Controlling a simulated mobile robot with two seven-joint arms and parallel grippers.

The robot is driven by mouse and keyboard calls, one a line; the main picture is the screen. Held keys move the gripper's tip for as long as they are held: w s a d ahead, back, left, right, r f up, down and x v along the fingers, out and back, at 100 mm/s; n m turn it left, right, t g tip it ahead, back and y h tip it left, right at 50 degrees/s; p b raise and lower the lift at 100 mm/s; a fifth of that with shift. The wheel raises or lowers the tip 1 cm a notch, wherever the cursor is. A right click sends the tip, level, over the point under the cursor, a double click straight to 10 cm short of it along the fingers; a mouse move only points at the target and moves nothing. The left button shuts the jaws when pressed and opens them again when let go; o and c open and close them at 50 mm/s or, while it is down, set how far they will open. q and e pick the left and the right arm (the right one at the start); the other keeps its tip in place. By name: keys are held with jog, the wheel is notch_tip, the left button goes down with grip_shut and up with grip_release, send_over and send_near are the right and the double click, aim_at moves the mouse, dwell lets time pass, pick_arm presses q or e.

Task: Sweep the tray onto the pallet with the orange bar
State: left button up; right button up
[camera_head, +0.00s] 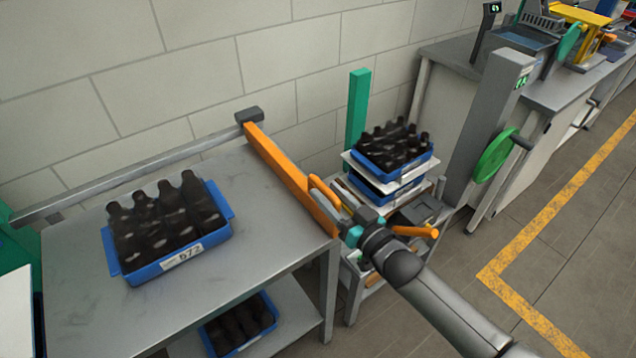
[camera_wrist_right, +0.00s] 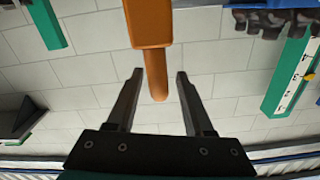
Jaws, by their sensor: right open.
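A blue tray (camera_head: 182,262) holding several dark bottles sits on the grey table (camera_head: 265,300); its front label reads 572. The orange bar (camera_head: 282,175) runs along the table's right edge, to the right of the tray and apart from it. My right gripper (camera_head: 348,212) is at the bar's near end. In the right wrist view my right gripper (camera_wrist_right: 159,75) is open, with the bar's orange handle (camera_wrist_right: 158,88) between its fingers; contact is unclear. A stack of blue trays with white sheets (camera_head: 412,180), perhaps the pallet's load, stands right of the bar. My left gripper is out of view.
A grey rail (camera_head: 150,165) runs along the table's back. A green post (camera_head: 357,108) stands behind the stack. Another bottle tray (camera_head: 243,325) is on the lower shelf. A grey column with a green wheel (camera_head: 495,156) and a workbench (camera_head: 560,90) stand right.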

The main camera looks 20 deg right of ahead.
aim_at(315, 182)
jog(key=shift+x, duration=2.25)
jog(key=shift+c, duration=0.2)
grip_shut()
